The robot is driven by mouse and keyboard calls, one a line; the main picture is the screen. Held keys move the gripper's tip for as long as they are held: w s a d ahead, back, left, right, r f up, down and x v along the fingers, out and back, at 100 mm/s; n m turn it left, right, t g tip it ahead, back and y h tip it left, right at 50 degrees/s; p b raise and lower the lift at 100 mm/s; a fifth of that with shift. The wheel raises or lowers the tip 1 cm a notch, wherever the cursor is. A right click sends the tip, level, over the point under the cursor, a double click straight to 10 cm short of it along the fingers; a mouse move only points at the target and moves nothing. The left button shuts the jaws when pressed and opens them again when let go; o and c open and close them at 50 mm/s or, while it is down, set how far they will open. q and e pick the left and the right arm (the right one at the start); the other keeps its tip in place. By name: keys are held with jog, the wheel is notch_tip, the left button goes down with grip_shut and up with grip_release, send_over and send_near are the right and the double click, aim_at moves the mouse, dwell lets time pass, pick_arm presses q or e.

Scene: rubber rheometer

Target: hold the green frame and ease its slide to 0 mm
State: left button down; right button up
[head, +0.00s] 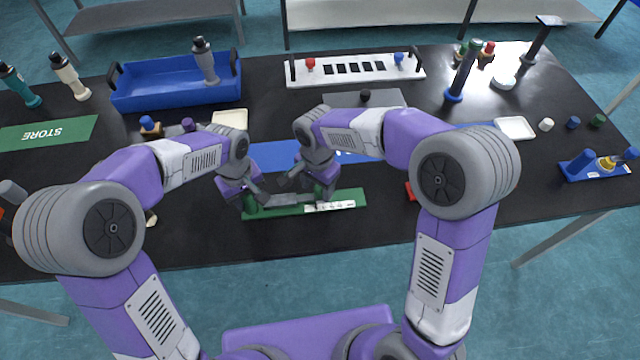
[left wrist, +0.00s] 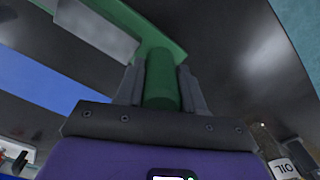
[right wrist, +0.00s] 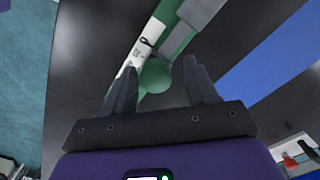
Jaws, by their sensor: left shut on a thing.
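The green frame (head: 361,197) lies on the black table in front of me, with a white printed scale (head: 342,205) along its right part. A grey block (head: 283,199) sits in its middle. My left gripper (head: 250,203) is at the frame's left end. In the left wrist view it is shut on the frame's upright green post (left wrist: 162,82). My right gripper (head: 312,192) is over the middle of the frame. In the right wrist view its fingers are apart around a round green knob (right wrist: 155,76), with gaps showing at the sides. The scale reading is too small to tell.
A blue mat (head: 275,155) lies just behind the frame. A blue tray (head: 180,97) and a white rack (head: 355,73) stand at the back. A small red item (head: 409,191) lies right of the frame. The table's front edge is close.

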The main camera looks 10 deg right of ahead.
aim_at(318, 188)
pick_arm(q)
jog(key=shift+a, duration=0.1)
pick_arm(e)
jog(key=shift+o, duration=0.2)
jog(key=shift+r, duration=0.1)
jog(key=shift+r, duration=0.3)
notch_tip(318, 188, up, 11)
jog(key=shift+r, duration=0.15)
pick_arm(q)
jog(key=c, duration=0.6)
grip_release()
jog(key=shift+r, duration=0.1)
